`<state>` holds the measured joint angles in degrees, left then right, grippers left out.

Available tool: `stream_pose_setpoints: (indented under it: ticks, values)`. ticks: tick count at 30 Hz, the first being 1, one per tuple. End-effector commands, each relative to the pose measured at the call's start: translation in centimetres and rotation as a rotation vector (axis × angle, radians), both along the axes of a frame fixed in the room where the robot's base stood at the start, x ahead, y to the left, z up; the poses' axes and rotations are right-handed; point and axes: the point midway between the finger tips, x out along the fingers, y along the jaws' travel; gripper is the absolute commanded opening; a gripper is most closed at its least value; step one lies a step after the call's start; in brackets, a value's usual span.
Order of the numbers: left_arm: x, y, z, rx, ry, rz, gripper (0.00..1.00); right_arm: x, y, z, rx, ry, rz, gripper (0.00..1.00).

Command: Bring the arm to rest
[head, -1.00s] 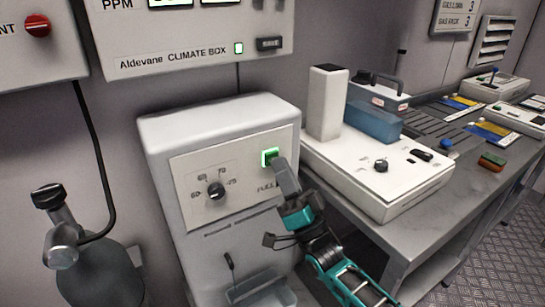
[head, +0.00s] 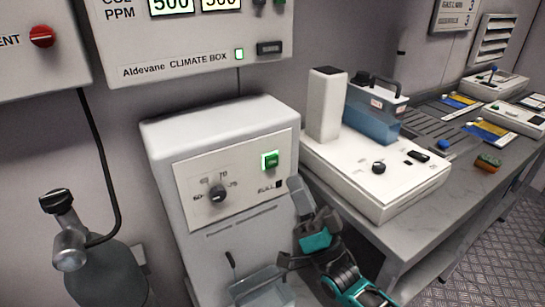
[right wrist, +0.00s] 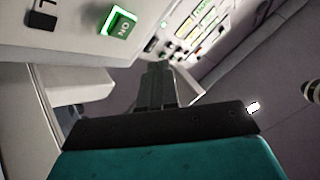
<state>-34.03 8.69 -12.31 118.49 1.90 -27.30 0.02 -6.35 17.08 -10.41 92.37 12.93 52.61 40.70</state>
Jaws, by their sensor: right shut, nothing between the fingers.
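My right gripper (head: 296,186) is shut and empty in the head view. It hangs in front of the right edge of the white cabinet (head: 215,112), a little below and right of a lit green button (head: 271,160). In the right wrist view the shut fingers (right wrist: 157,75) point away from the camera. The green button (right wrist: 120,22) shows there at the upper left, marked ON and apart from the fingers. My left gripper is in neither view.
A grey bench (head: 385,237) stands right of the cabinet and carries a white instrument (head: 400,190) close to my right arm. A gas cylinder (head: 100,265) stands at the lower left. The climate box (head: 190,45) hangs above. Floor (head: 490,260) shows at the right.

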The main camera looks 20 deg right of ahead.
Motion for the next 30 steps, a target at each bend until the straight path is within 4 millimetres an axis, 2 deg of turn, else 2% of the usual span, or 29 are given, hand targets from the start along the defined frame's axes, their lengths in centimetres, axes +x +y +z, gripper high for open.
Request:
stream_pose_setpoints:
  ticks: [4, 20, 23, 26, 30]
  values:
    - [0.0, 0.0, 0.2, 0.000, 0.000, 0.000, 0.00, -0.5, -0.1, 0.1, 0.000, -0.001, 0.000, 0.00]
    - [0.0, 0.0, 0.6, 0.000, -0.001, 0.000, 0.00, -0.5, 0.3, -0.4, -0.020, 0.038, -0.012, 0.00]
    - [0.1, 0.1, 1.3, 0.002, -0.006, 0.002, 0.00, -0.5, 1.1, -1.5, -0.077, 0.135, -0.045, 0.00]
    - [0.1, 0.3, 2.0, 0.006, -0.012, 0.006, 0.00, -0.8, 2.2, -3.5, -0.176, 0.284, -0.089, 0.00]
    - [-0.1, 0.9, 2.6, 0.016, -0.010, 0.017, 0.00, -2.3, 3.7, -7.2, -0.357, 0.514, -0.141, 0.00]
